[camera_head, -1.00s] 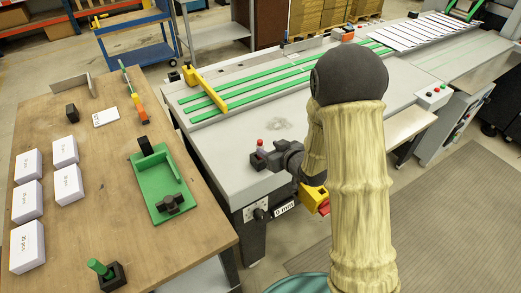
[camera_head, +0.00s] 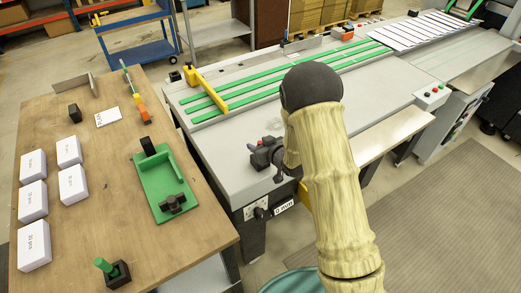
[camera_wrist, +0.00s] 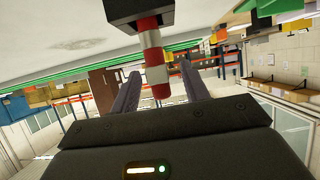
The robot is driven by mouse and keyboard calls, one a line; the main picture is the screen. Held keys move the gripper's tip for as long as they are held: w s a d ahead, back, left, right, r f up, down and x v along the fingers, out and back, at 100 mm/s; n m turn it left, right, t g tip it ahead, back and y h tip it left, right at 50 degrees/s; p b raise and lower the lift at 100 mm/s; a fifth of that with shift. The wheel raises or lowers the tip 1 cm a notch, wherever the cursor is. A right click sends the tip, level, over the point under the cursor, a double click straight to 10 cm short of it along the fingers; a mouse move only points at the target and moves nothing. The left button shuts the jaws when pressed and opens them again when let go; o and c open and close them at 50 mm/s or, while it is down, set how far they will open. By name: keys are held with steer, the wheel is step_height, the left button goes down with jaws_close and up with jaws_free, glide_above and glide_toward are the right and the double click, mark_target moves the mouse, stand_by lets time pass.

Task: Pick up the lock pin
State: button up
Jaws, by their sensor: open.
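A red-and-white banded pin (camera_wrist: 154,63), which I take as the lock pin, shows in the wrist view. It stands out of a black block (camera_wrist: 139,10), which appears above it because the view is turned over. My gripper (camera_wrist: 159,70) is open, with one finger on each side of the pin in the picture. I cannot tell whether the fingers touch it. In the head view, the black block (camera_head: 261,158) is at the front edge of the grey machine table (camera_head: 225,160). My arm and wrist cover part of that spot.
A wooden bench (camera_head: 95,175) on the left holds white boxes (camera_head: 33,202), a green fixture (camera_head: 160,188) and a green-handled piece (camera_head: 103,265) in a black base. Green strips and a yellow bar (camera_head: 205,90) lie on the machine.

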steer(key=shift+x, duration=0.8)
jaws_close()
step_height(320, 180, up, 10)
steer(key=b, duration=0.1)
steer(key=shift+b, duration=0.4)
stand_by(0.5)
